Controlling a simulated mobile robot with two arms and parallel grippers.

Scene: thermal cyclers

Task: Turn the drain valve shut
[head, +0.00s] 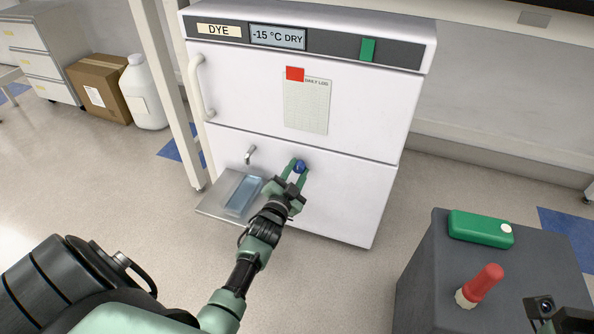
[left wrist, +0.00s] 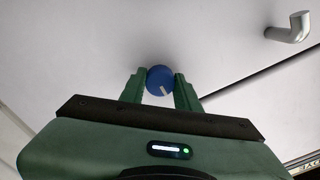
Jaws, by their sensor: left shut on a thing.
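The drain valve is a round blue knob (head: 299,167) on the lower front of the white freezer cabinet (head: 345,190). My left gripper (head: 294,170) has its green fingers around the knob. In the left wrist view the knob (left wrist: 160,80) sits between the two fingertips (left wrist: 160,88), and a pale mark on its face points down and slightly right. A metal drain spout (head: 250,154) sticks out to the left of the knob; it also shows in the left wrist view (left wrist: 290,28). My right gripper is not clearly seen; only a bit of my right arm shows at the lower right.
A metal tray (head: 215,201) with a bluish recess sits below the spout, left of my left gripper. A dark grey cart (head: 425,270) at right carries a green box (head: 480,229) and a red-capped item (head: 482,284). A box (head: 98,88) and white jug (head: 143,95) stand far left.

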